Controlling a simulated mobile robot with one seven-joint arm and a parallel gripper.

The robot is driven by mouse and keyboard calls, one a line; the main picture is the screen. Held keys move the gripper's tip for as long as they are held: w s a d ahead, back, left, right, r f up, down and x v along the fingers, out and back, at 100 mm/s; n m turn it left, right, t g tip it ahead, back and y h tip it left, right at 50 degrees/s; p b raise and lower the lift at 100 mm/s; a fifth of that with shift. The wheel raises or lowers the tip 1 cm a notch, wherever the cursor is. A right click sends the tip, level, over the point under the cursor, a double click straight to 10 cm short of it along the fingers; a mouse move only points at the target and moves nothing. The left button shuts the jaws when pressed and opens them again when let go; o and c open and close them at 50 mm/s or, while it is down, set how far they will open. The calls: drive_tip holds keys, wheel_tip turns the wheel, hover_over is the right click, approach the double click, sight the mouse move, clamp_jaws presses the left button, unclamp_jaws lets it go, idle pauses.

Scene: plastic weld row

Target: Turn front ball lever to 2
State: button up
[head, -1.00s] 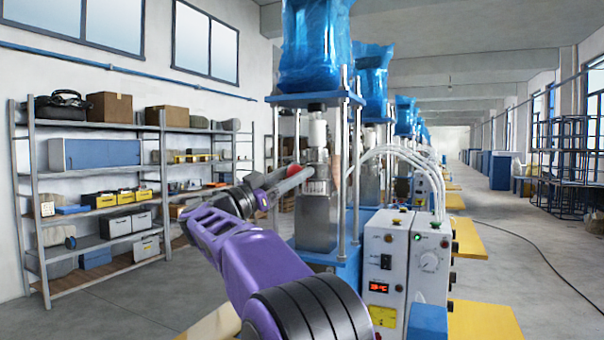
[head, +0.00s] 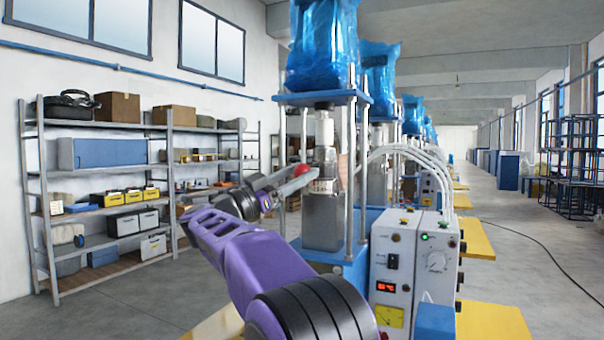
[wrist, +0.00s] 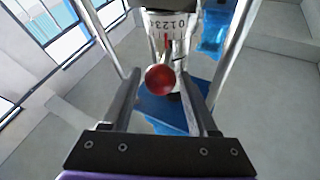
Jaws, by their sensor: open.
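The front ball lever ends in a red ball (head: 301,170) on the side of the nearest press's metal body (head: 321,215). In the wrist view the ball (wrist: 160,79) sits between the two fingers of my gripper (wrist: 161,74), with a gap visible on both sides. My gripper is open and also shows in the head view (head: 298,184), its fingers reaching toward the press. A white scale (wrist: 172,24) with numerals from 0 to 3 lies beyond the ball. A small red mark shows under the scale; its exact reading is too small to tell.
Metal posts (head: 362,170) flank the press. A white control box (head: 393,262) with a red display stands at its right. A blue plastic-wrapped top (head: 323,45) is above. More presses recede behind. A storage shelf (head: 110,212) stands on the left, with open floor before it.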

drive_tip(key=v, duration=1.6)
drive_tip(key=shift+b, duration=0.45)
drive_tip(key=shift+s+a+f, duration=0.1)
